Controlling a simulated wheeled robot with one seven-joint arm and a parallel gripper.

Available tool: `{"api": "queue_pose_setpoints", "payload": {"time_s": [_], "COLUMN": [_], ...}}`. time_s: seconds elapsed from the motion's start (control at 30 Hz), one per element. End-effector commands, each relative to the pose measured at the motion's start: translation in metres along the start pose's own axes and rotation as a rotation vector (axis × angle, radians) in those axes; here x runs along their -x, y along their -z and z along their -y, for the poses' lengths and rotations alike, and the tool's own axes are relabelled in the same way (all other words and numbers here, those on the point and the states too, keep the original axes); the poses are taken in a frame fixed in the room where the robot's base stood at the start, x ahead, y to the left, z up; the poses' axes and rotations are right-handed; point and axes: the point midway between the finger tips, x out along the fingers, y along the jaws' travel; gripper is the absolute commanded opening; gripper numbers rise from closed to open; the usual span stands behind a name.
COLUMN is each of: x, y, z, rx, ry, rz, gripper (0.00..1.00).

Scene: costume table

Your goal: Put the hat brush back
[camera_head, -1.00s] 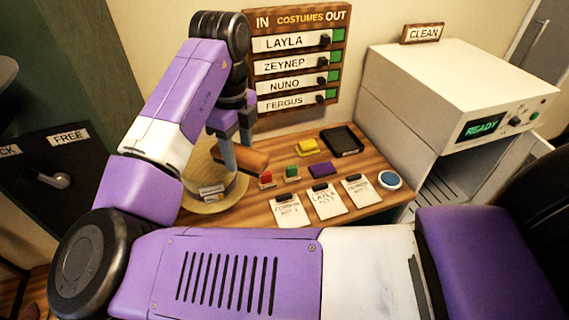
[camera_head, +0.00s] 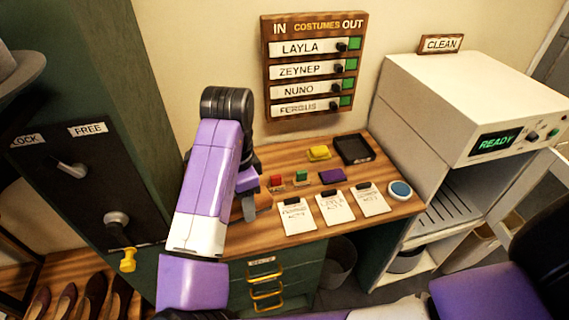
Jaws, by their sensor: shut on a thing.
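My gripper (camera_head: 250,206) is at the left end of the wooden table (camera_head: 385,218), low over the tabletop and mostly hidden behind my own purple and white arm. It is shut on the hat brush (camera_head: 264,200), of which only a small brown part shows beside the arm. I cannot tell whether the brush touches the table.
A green cabinet (camera_head: 105,110) is at left; a white machine (camera_head: 470,100) at right.

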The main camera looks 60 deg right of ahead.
Motion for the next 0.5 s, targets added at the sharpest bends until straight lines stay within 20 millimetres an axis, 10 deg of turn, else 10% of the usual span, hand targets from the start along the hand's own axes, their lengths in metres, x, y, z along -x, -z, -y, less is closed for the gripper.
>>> {"api": "queue_pose_setpoints", "payload": {"time_s": [0.5], "x": [-0.122], "y": [-0.07], "z": [-0.048], "rx": [1.367], "ry": [-0.01], "rz": [-0.007], "gripper": [0.15]}}
